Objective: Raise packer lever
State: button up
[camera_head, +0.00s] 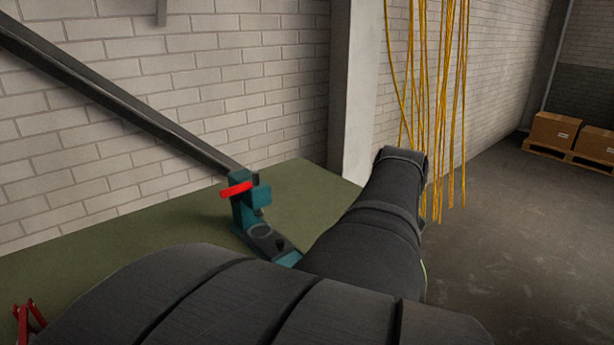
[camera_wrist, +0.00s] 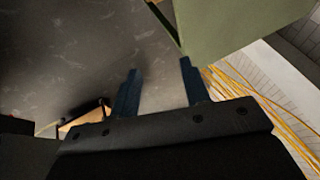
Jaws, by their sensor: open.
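A teal bracket-like device (camera_head: 250,205) stands on a green work surface (camera_head: 165,225) in the head view. A red bar or handle (camera_head: 237,189) sticks out at its top. A long dark grey bar (camera_head: 120,100) slopes from the upper left down to the device. I cannot tell which part is the packer lever. In the wrist view my gripper (camera_wrist: 160,87) shows two dark blue fingers, apart, with only grey floor between them. It is open and empty. In the head view my arm hides the gripper.
A green surface edge (camera_wrist: 230,28) shows just beyond the fingers in the wrist view. Yellow hanging cables (camera_head: 440,90) are to the right of a white pillar (camera_head: 358,90). A red metal part (camera_head: 28,322) is at lower left. Boxes (camera_head: 556,131) stand far right; the floor between is clear.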

jog(key=w+a+r+n+g+y, duration=0.15)
jog(key=w+a+n, duration=0.45)
jog(key=a, duration=0.6)
jog(key=s+a+r+n+g+y, duration=0.15)
jog(key=a+n, duration=0.55)
jog(key=a, duration=0.8)
jog(key=a+r+n+g, duration=0.15)
jog(key=a+n, duration=0.55)
jog(key=a, duration=0.9)
jog(key=s+a+f+n+g+h, duration=0.1)
jog(key=s+a+n, duration=0.3)
jog(key=s+a, duration=0.3)
jog(key=s+a+n+g, duration=0.1)
jog(key=s+a+n, duration=0.3)
jog(key=a, duration=0.5)
jog(key=s+a+f+n+h, duration=0.1)
jog(key=s+a+n, duration=0.45)
jog(key=s, duration=0.45)
jog(key=s+a+f+n+h, duration=0.1)
jog(key=s+a+n, duration=0.3)
jog(key=s+a, duration=0.45)
jog(key=shift+m+g, duration=0.25)
jog(key=s+d+f, duration=0.1)
jog(key=f, duration=0.4)
jog(key=s+d+f, duration=0.1)
jog(key=f, duration=0.4)
jog(key=s+d+f, duration=0.1)
jog(key=d+f, duration=0.1)
jog(key=f, duration=0.4)
jog(key=shift+s, duration=0.2)
